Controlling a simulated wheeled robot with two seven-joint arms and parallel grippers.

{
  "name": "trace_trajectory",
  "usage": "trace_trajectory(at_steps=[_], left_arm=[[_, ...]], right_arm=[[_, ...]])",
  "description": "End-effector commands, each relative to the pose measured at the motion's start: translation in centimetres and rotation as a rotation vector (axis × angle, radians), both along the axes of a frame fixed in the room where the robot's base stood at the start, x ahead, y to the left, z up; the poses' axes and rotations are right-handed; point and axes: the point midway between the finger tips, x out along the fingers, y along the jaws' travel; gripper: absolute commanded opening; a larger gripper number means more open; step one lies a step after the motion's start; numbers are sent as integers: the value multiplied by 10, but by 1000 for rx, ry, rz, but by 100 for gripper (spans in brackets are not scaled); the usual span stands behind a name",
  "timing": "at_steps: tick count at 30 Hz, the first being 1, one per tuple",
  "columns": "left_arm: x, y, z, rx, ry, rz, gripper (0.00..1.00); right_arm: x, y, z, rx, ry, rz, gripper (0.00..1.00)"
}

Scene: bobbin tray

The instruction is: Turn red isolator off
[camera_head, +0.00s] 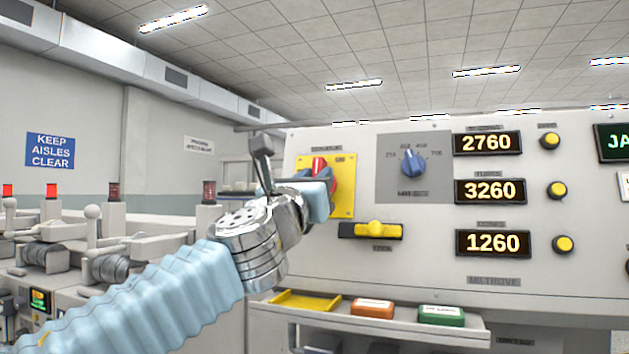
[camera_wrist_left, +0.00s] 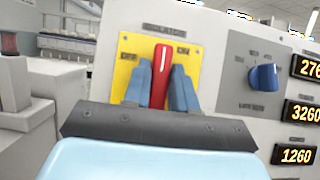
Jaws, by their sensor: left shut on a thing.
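The red isolator handle (camera_wrist_left: 161,76) stands on a yellow plate (camera_wrist_left: 127,60) on the grey panel. In the left wrist view its white line points nearly straight up, tilted slightly right, between the OFF label at left and the ON label at right. My left gripper (camera_wrist_left: 161,92) is shut on the handle, one blue finger on each side. In the head view my left gripper (camera_head: 325,184) covers much of the handle (camera_head: 319,166) and part of the plate (camera_head: 343,180). My right gripper is not in view.
A blue rotary knob (camera_head: 413,163) sits right of the isolator, and a yellow switch (camera_head: 371,230) below it. Displays reading 2760, 3260 and 1260 with yellow buttons are further right. A shelf below holds a yellow tray (camera_head: 305,301), an orange box (camera_head: 373,308) and a green box (camera_head: 441,315).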

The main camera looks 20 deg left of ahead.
Motion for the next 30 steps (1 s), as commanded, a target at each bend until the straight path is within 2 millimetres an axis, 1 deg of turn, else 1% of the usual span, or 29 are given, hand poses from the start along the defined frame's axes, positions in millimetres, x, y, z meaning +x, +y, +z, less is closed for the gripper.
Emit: trace_trajectory(at_steps=[5,11,30], left_arm=[[1,-1,-1,-53,-2,11,0],[1,-2,-1,-183,-10,42,0],[1,-4,1,-768,-42,187,0]], right_arm=[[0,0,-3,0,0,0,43],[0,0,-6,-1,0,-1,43],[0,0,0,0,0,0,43]])
